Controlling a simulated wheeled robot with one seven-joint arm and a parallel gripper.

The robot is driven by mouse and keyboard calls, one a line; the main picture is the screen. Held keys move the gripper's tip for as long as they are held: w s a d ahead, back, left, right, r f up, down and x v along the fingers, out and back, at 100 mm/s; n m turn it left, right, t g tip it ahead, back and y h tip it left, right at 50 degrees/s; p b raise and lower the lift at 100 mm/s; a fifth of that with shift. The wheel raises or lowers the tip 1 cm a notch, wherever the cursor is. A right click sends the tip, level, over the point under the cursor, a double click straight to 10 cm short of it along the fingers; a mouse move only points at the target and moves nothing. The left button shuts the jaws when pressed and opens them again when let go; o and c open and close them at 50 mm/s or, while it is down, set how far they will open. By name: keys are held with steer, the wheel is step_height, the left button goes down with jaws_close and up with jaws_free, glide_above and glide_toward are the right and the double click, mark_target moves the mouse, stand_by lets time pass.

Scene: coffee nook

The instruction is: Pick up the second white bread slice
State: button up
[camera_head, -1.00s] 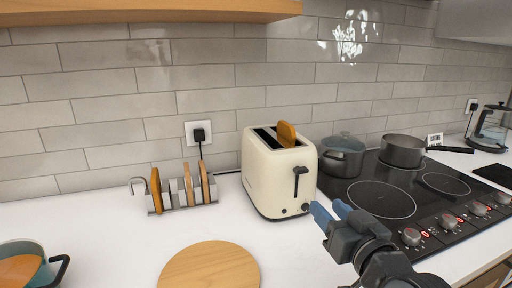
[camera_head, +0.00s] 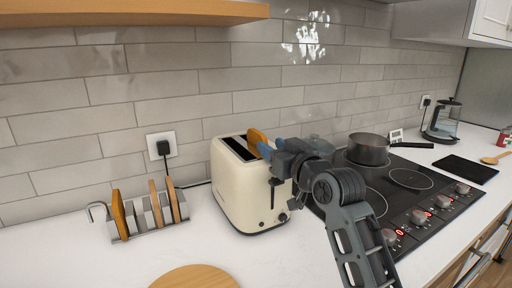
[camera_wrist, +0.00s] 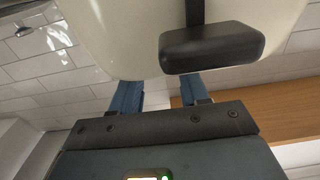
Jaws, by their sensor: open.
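Two paler bread slices (camera_head: 156,203) and (camera_head: 173,200) stand upright in a metal rack (camera_head: 150,232) left of the toaster in the head view. A darker brown slice (camera_head: 119,214) stands at the rack's left end. Another brown slice (camera_head: 256,137) sticks out of a slot of the cream toaster (camera_head: 240,195). My gripper (camera_head: 267,150) is at the toaster's upper right side, close to that slice and well away from the rack. In the wrist view its blue fingers (camera_wrist: 160,93) are apart with nothing between them, below the toaster's black lever (camera_wrist: 212,48).
A round wooden board (camera_head: 195,278) lies at the front of the counter. A stove (camera_head: 415,205) with a saucepan (camera_head: 368,149) is on the right; my arm partly hides it. A wall plug (camera_head: 162,147) has a cord running behind the toaster. A shelf (camera_head: 120,14) is above.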

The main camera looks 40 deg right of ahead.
steer(key=shift+x, duration=1.35)
steer(key=shift+d, duration=0.1)
steer(key=shift+c, duration=0.3)
jaws_close()
